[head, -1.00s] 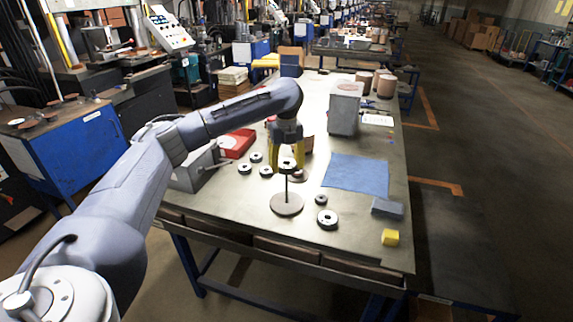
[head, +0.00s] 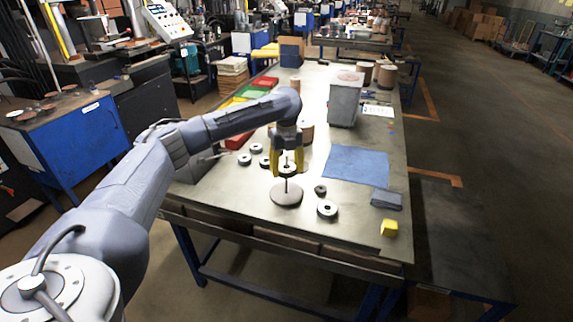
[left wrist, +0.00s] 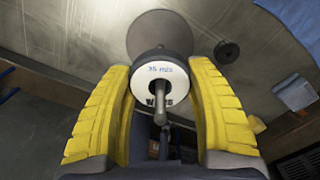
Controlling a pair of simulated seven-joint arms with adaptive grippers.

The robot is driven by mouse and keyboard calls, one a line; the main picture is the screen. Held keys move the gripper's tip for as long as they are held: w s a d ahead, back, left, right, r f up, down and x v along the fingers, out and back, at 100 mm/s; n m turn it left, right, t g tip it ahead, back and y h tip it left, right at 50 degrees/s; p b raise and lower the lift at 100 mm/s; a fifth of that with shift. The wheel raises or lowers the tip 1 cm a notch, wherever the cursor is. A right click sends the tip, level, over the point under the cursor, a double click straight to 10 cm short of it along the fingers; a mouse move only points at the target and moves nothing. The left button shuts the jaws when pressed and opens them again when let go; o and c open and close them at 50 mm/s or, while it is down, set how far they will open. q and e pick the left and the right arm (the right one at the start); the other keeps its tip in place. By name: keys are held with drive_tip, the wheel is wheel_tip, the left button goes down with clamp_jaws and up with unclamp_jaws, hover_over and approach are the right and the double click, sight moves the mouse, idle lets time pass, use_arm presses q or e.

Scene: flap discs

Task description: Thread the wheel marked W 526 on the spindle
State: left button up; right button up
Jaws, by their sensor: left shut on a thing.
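The spindle is a thin upright rod on a round grey base (head: 286,197) near the table's front. My left gripper (head: 287,172) has yellow fingers and is directly above the base, shut on a dark-rimmed wheel (head: 287,167). In the left wrist view this wheel (left wrist: 143,84) has a white face with upside-down lettering, partly covered and not clearly readable. It lies between the yellow fingers (left wrist: 160,72). A grey rod (left wrist: 162,138) runs from its hole toward the camera, apparently the spindle through the hole. The wheel hangs above the base, apart from it. My right gripper is not in view.
Several loose wheels lie left of the spindle, including one dark wheel (head: 245,159). A larger wheel (head: 327,209) and a small one (head: 320,190) lie right. Coloured bins (head: 250,92) stand behind.

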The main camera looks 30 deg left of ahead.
sight(287, 192)
use_arm(q)
drive_tip(key=shift+f, duration=1.75)
drive_tip(key=o, duration=1.4)
wheel_tip(287, 192, up, 12)
drive_tip(key=shift+f, duration=0.1)
drive_tip(key=shift+r, duration=0.9)
